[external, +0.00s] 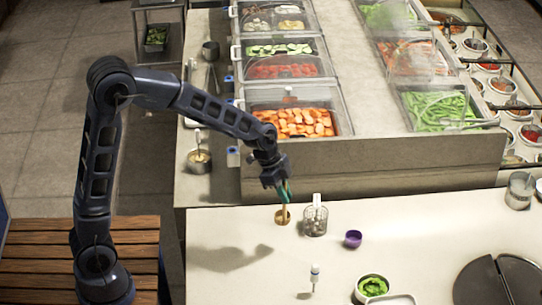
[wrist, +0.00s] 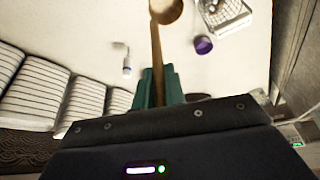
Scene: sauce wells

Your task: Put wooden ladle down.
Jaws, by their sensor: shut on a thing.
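The wooden ladle (external: 282,216) hangs from my gripper (external: 284,190) with its handle up and its round bowl down, over the near white counter. I cannot tell whether the bowl touches the counter. In the wrist view, the ladle's handle (wrist: 156,50) runs up from between the green fingertips of my gripper (wrist: 158,86), with the bowl at the top edge. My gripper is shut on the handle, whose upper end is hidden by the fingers.
A white-handled utensil (external: 314,276) and a bowl of green food (external: 372,286) are nearer. The raised food bar (external: 400,158) is behind. Counter left of the ladle is clear.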

